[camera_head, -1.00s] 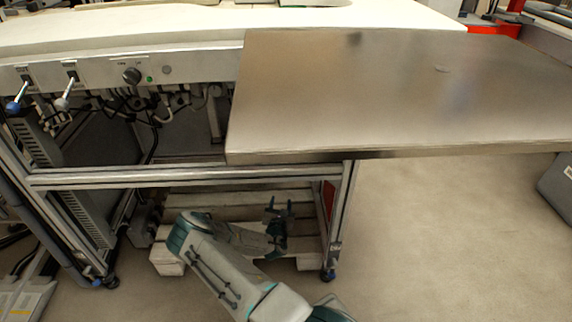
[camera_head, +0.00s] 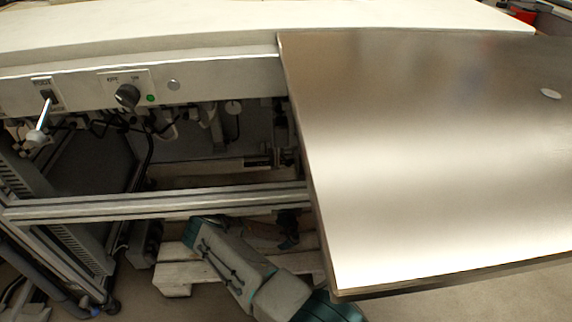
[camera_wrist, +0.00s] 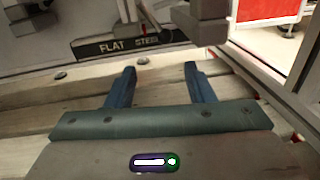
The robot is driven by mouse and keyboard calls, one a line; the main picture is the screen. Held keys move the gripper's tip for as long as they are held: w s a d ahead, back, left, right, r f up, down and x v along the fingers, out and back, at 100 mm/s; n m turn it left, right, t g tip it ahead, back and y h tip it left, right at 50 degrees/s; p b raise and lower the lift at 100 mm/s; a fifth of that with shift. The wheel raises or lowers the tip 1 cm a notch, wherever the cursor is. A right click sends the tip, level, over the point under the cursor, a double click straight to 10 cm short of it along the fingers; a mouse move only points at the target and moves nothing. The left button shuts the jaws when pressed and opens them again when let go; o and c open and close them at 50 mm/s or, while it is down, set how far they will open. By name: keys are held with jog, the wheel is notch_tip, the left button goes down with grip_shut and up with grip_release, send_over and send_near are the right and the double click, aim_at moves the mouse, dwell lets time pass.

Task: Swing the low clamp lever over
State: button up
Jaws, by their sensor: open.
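In the wrist view, a black label plate (camera_wrist: 125,45) reading "FLAT" and a second, partly hidden word is ahead of my gripper (camera_wrist: 158,72). A dark grey block (camera_wrist: 203,25) hangs in front of the plate's right end. It may belong to the low clamp lever, but I cannot tell. My gripper is open, its two blue fingers apart with nothing between them, above wooden slats. In the head view, my gripper (camera_head: 288,228) is low under the bench, partly hidden by the frame rail. A dark mechanism (camera_head: 265,160) shows above that rail.
A metal tabletop (camera_head: 430,150) covers the right side. A frame rail (camera_head: 150,207) crosses above my arm. A wooden pallet (camera_head: 172,280) lies below. A white-handled switch (camera_head: 41,120) and a black knob (camera_head: 127,95) are on the upper panel. Cables hang underneath.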

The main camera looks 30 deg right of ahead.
aim_at(288, 166)
jog(key=b+x, duration=0.2)
jog(key=x, duration=0.4)
jog(key=b+x, duration=0.2)
jog(key=x, duration=0.5)
jog(key=shift+s+d+b, duration=0.25)
jog(key=shift+d+b, duration=0.05)
jog(key=shift+b, duration=0.05)
jog(key=shift+w+d+r, duration=0.1)
jog(key=shift+w+d, duration=0.15)
jog(key=shift+w, duration=0.2)
